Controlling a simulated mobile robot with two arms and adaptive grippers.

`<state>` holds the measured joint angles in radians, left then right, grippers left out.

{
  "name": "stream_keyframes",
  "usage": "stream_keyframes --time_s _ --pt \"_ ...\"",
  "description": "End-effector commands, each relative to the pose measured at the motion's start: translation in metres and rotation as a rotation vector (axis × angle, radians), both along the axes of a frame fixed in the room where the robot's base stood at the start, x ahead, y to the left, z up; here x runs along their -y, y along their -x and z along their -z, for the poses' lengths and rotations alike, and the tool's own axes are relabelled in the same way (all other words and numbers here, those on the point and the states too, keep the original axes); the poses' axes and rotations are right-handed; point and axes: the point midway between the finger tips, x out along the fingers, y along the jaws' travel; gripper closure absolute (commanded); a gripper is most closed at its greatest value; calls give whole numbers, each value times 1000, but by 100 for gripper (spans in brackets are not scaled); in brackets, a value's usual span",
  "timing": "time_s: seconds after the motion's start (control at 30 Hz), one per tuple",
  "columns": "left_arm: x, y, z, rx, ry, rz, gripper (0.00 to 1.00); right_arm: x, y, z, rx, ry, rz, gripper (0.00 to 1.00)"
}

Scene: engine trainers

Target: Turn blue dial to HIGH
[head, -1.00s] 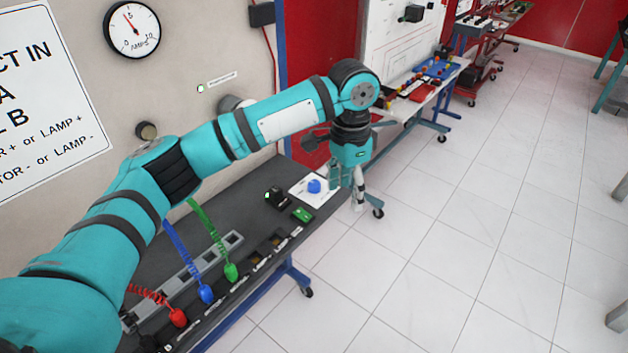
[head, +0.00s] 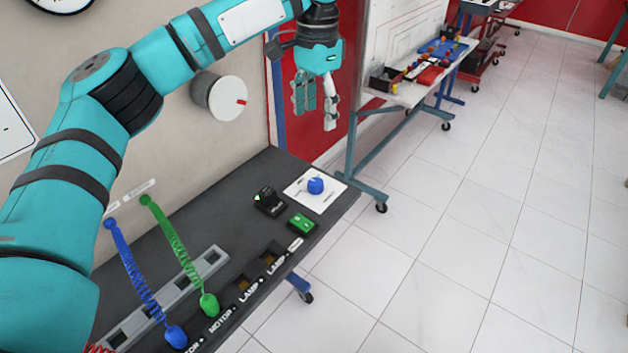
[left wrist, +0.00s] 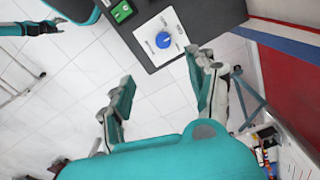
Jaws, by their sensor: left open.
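The blue dial (head: 315,185) sits on a white plate (head: 330,199) at the far right end of the dark bench top. In the left wrist view the blue dial (left wrist: 163,40) shows beyond the fingers, with a pale mark on it; its setting is too small to read. My left gripper (head: 317,112) hangs above and behind the dial in the head view, clear of it. Its fingers are apart and empty; they also show in the left wrist view (left wrist: 158,95).
A green switch block (head: 302,223) and a black switch block (head: 269,201) stand beside the plate. A white round disc with a red knob (head: 228,98) is on the wall. Blue and green coiled cords lie toward the near end. Open floor lies right.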

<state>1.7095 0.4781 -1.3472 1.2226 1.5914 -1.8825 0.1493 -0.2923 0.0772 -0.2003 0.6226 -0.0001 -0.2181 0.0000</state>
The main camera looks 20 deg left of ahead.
Motion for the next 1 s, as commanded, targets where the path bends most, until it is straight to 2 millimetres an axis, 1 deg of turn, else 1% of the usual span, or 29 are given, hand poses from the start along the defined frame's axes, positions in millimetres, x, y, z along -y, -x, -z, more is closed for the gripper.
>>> stream_keyframes --time_s 0.03,0.13,0.27,0.6,0.8,1.0 --pt "-1 0 9 0 0 -2 42 2 9 8 -14 3 -1 42" --pt "-1 0 14 0 0 -2 42 3 18 9 -28 5 -1 42" --pt "-1 0 31 -2 -2 -1 42 3 15 7 -25 4 -1 42" --pt "-1 1 105 -4 -1 -2 42 5 11 5 -16 7 -1 42" --pt "-1 0 145 -3 -2 -1 42 5 6 4 -9 6 -1 42" --pt "-1 0 172 -1 -1 -1 42 5 6 3 -8 6 -1 42"
